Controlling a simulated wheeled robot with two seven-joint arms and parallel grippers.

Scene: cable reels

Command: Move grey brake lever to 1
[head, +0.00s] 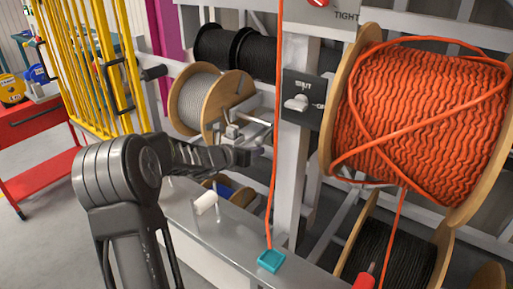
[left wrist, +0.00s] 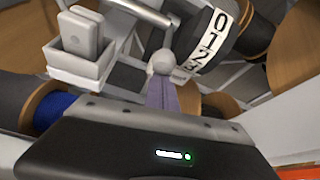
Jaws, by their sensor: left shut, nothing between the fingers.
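A grey rod with a round ball knob (left wrist: 163,61), apparently the brake lever, shows in the left wrist view. The knob is beside a curved white scale (left wrist: 207,45) marked 0, 1, 2 and 3, close to its 2–3 end. My left gripper (head: 250,156) is shut and empty, in front of the grey-cable reel (head: 196,102) in the head view. In the left wrist view its fingers (left wrist: 162,94) are just below the knob; I cannot tell whether they touch it. The lever is too small to make out clearly in the head view. My right gripper is not in view.
A large orange-rope reel (head: 420,115) stands at the right. An orange rope runs down to a teal block (head: 271,261) on the grey ledge. A switch panel (head: 302,100) is on the post. A yellow barred gate (head: 85,65) and red cart (head: 35,135) are left.

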